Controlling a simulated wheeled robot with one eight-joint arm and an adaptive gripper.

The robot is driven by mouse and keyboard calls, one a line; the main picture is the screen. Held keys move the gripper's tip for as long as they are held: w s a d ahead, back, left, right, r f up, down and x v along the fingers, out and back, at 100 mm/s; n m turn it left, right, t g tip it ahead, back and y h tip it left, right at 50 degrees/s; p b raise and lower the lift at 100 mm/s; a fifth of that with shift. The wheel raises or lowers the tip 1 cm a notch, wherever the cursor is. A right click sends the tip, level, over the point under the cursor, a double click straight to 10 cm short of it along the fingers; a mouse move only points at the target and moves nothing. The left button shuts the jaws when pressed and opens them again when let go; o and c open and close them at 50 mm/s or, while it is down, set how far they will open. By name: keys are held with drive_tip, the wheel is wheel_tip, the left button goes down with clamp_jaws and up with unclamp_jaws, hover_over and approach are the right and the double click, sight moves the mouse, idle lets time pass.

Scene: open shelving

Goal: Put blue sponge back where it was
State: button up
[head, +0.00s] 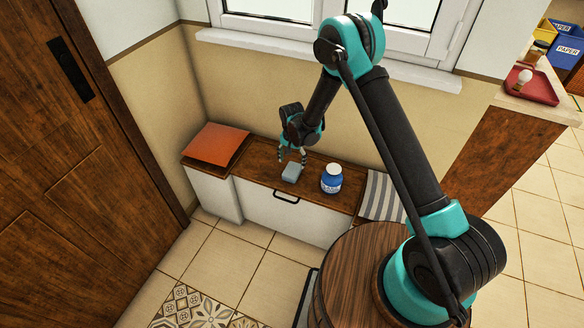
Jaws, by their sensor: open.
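The blue sponge (292,172) is a small grey-blue block. It lies on the wooden top of a low white cabinet (277,215), left of a blue jar. My gripper (292,155) points down just above and behind the sponge. Its fingers are apart and I see nothing held between them. Whether a fingertip touches the sponge is too small to tell.
A blue jar with a white lid (331,178) stands right of the sponge. An orange cushion (216,144) lies at the left end and a striped cushion (381,197) at the right. A window sill (330,60) and wall are behind. A brown door (70,150) is at left.

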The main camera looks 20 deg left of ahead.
sight(292, 170)
wheel_tip(292, 170, up, 7)
drive_tip(key=d+r+t, duration=0.1)
drive_tip(key=d+r, duration=0.5)
drive_tip(key=d, duration=0.3)
drive_tip(key=s+d+r, duration=0.1)
drive_tip(key=d+r, duration=0.5)
drive_tip(key=d, duration=0.3)
drive_tip(key=d+r+t, duration=0.1)
drive_tip(key=d+r, duration=0.6)
drive_tip(key=d, duration=0.2)
drive_tip(key=s+d+r+t, duration=0.1)
drive_tip(key=s+d+t, duration=0.1)
drive_tip(key=s+d, duration=1.5)
drive_tip(key=shift+s+d+r+n, duration=0.2)
drive_tip(key=shift+s+d+n, duration=0.15)
drive_tip(key=shift+d, duration=0.45)
drive_tip(key=shift+w+a, duration=0.1)
